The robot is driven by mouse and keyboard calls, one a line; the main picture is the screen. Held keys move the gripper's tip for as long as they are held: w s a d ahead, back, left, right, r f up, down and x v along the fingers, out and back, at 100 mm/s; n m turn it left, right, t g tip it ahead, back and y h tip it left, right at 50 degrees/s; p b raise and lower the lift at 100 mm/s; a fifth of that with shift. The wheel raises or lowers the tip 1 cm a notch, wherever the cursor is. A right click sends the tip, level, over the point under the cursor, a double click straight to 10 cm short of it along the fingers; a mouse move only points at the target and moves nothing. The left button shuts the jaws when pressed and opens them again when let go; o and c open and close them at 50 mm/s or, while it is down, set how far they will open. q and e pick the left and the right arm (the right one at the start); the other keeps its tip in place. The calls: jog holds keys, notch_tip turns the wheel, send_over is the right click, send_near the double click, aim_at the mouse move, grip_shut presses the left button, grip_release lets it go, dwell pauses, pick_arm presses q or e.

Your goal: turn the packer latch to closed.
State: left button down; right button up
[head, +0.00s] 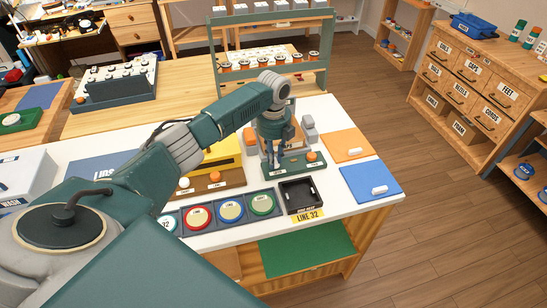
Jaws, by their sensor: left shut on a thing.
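My left arm reaches in from the left, and its gripper (281,155) points down over a small green base (312,166) on the white table. The gripper is shut on a part standing on this base, which appears to be the packer latch; fingers and wrist hide most of it, so its turn position cannot be told. An orange knob (311,156) sits on the base to the right of the fingers. The labels on the base are too small to read. My right gripper is not in view.
A black tray (300,195) and a row of round coloured pads (231,211) lie in front. Orange (347,145) and blue (371,181) mats lie to the right. A green rack (275,20) stands behind.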

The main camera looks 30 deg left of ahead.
pick_arm(q)
jog(key=c, duration=1.6)
grip_release()
jog(key=shift+r, duration=0.15)
jog(key=shift+o, duration=0.2)
notch_tip(320, 180, up, 12)
